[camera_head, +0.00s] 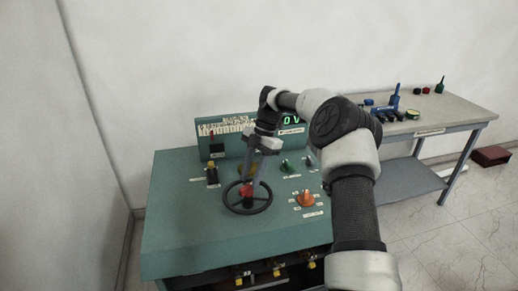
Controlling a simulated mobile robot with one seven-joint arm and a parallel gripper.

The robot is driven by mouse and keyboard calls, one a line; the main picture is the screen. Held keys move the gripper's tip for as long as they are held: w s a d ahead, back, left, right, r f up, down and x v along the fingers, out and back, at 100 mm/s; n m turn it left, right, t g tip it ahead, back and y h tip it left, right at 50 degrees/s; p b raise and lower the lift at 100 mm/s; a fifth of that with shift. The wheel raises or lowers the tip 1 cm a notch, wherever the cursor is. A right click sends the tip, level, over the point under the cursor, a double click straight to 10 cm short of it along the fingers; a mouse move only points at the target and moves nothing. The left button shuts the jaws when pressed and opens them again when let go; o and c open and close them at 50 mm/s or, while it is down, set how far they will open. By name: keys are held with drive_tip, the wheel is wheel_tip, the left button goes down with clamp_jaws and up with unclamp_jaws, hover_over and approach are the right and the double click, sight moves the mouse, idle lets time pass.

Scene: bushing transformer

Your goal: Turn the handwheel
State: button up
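The handwheel (231,206) is a dark ring with a red part near its middle, lying on the sloped top of the green control console (190,235). My gripper (249,187) reaches down from above, its grey fingers pointing at the wheel's middle beside the red part. The fingers overlap the far part of the wheel in the picture. I cannot tell whether they touch it or how far apart they are. My arm comes in from the lower right and hides part of the console's right side.
Near the wheel are an orange knob (305,198), a green knob (287,166) and a black switch (212,173). A green display (291,120) reads about "0 V" on the back panel. A side table (440,112) with small items stands right. White walls close in behind and left.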

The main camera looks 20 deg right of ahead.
drive_tip(key=p+v, duration=0.5)
drive_tip(key=v, duration=1)
